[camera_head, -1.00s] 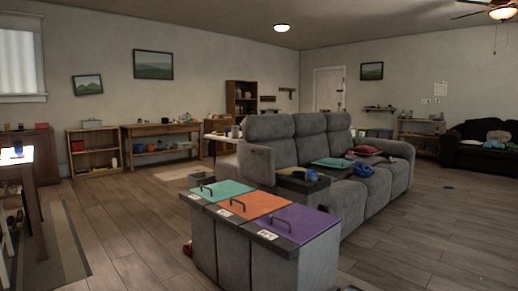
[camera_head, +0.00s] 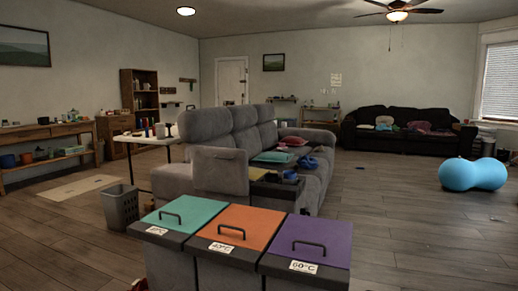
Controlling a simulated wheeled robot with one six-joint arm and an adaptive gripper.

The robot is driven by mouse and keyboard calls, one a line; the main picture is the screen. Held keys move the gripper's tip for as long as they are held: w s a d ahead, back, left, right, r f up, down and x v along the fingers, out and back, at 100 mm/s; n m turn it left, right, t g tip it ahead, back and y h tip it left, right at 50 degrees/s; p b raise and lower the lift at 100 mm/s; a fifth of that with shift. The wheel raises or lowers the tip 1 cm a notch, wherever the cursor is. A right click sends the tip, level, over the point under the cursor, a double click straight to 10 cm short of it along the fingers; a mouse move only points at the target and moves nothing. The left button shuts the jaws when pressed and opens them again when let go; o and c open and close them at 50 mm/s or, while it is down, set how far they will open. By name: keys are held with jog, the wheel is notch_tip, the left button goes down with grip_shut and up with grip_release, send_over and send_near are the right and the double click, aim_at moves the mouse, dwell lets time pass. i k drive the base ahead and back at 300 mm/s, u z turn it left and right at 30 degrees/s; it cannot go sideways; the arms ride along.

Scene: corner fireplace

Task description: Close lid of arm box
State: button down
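The grey sofa (camera_head: 205,128) stands in the middle of the room. At its near arm, a grey padded panel (camera_head: 220,170) stands upright; it looks like the raised lid of the arm box. The dark top edge of the arm box (camera_head: 272,189) shows to the right of the panel, with something yellowish at it. The inside of the box is mostly hidden behind the panel and the bins. My gripper is not in view.
Three joined grey bins with teal (camera_head: 185,214), orange (camera_head: 241,226) and purple (camera_head: 314,240) lids stand close in front of the sofa arm. A grey basket (camera_head: 120,207) stands left of them. A blue peanut ball (camera_head: 472,174) lies far right.

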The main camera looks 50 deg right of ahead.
aim_at(224, 171)
jog(key=z, duration=1.05)
jog(key=i, duration=1.05)
jog(key=z, duration=1.1)
